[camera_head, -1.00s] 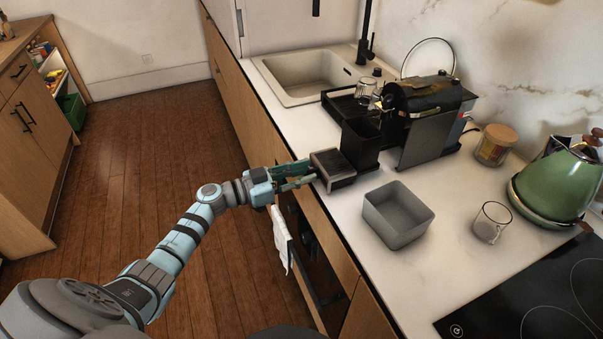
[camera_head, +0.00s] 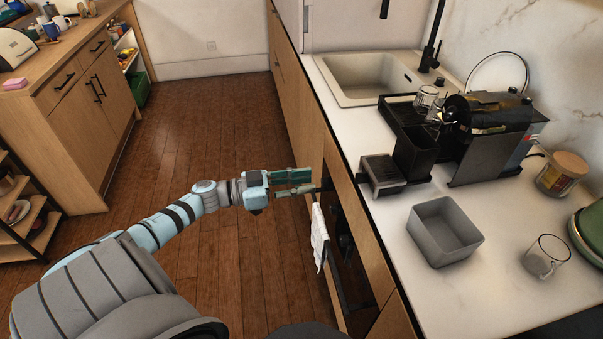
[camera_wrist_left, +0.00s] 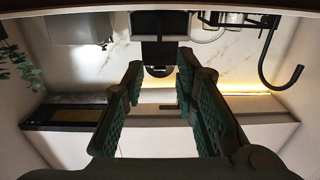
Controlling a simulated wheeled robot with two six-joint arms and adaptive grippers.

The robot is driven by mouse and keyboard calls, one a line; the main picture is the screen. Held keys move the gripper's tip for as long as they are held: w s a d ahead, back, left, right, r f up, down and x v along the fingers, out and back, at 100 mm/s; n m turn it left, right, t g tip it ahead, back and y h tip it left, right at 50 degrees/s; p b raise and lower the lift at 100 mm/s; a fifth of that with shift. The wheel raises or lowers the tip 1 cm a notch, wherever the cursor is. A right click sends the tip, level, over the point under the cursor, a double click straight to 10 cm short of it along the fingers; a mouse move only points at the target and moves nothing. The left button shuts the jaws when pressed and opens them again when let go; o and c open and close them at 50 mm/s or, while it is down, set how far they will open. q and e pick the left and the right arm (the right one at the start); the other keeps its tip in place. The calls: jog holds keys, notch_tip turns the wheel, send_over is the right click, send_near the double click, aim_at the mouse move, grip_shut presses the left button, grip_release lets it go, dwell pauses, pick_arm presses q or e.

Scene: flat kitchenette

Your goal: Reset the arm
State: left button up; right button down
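My left gripper (camera_head: 310,182) is in the middle of the head view, just off the counter's front edge beside the oven front. Its green-padded fingers stand apart with nothing between them; the gap also shows in the left wrist view (camera_wrist_left: 158,78). My left arm (camera_head: 175,220) reaches in from the lower left, over the wooden floor. The small dark box with a grey top (camera_head: 383,168) stands on the counter to the right of the fingertips, apart from them. My right gripper is not in view.
The counter (camera_head: 375,222) holds a grey bin (camera_head: 445,232), a coffee machine (camera_head: 490,135), a glass mug (camera_head: 545,257), a lidded jar (camera_head: 563,174) and a partly cut-off green kettle (camera_head: 590,232). A white towel (camera_head: 319,238) hangs below the gripper. The floor (camera_head: 195,130) on the left is open.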

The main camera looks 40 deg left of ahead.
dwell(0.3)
pick_arm(q)
jog(key=a+f+n+t+y, duration=0.1)
jog(key=a+f+n+y, duration=0.2)
jog(key=a+f+y, duration=0.9)
jog(key=s+a+f+n+g+y, duration=0.1)
jog(key=s+f+g+y, duration=0.15)
jog(key=s+f, duration=0.6)
jog(key=s+a+f+n+g+y, duration=0.1)
jog(key=s+f+g, duration=0.35)
jog(key=f, duration=0.75)
jog(key=s+d+f+n+g+h, duration=0.1)
jog(key=s+d+f+g, duration=0.1)
jog(key=s+d+f, duration=0.4)
jog(key=s+d+f+g, duration=0.1)
jog(key=s+f+g, duration=0.15)
jog(key=s, duration=0.45)
jog(key=s+d+f+g+h, duration=0.1)
jog(key=s+d+f, duration=0.1)
jog(key=s+d, duration=0.4)
jog(key=s+d+f+n+g+h, duration=0.1)
jog(key=s+d+f, duration=0.2)
jog(key=s+d, duration=0.4)
jog(key=d, duration=0.2)
jog(key=shift+s+d+f, duration=0.25)
jog(key=shift+d, duration=0.15)
